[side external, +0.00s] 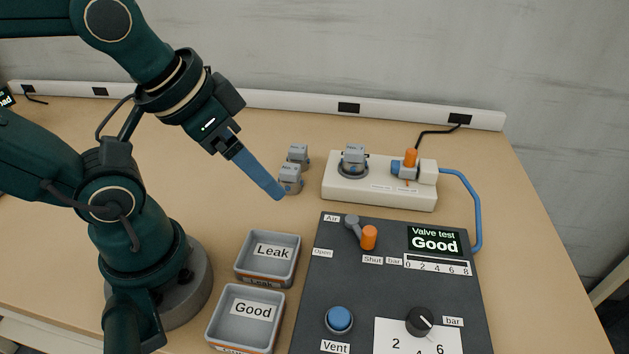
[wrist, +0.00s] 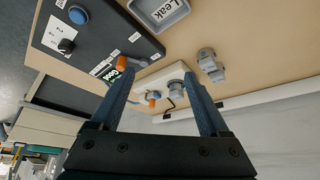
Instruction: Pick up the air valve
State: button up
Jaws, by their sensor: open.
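A dark panel (side external: 390,285) has an air lever with an orange knob (side external: 369,238), and a display (side external: 434,241) reading "Valve test Good". Grey trays labelled Leak (side external: 268,272) and Good (side external: 246,334) stand left of it, empty. An orange-topped clamp (side external: 411,160) and blue hose (side external: 472,195) are at the block's right.

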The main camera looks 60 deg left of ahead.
dwell(0.3)
jog(key=w+a+r+m+y, duration=0.15)
jog(key=w+r+m, duration=0.4)
jog(key=m, duration=0.75)
jog(key=m+g+y, duration=0.1)
jog(key=m+y, duration=0.1)
jog(key=m, duration=1.2)
send_over(355, 148)
jog(key=s+d, duration=0.1)
jog(key=s, duration=0.1)
notch_tip(355, 148, down, 6)
jog(key=shift+g, duration=0.8)
jog(key=x, duration=0.2)
jog(key=d+x, duration=0.1)
jog(key=x, duration=0.5)
jog(key=shift+s+d+f, duration=0.25)
jog(key=shift+d+f, duration=0.05)
jog(key=shift+d, duration=0.1)
jog(key=shift+x, duration=0.8)
grip_shut()
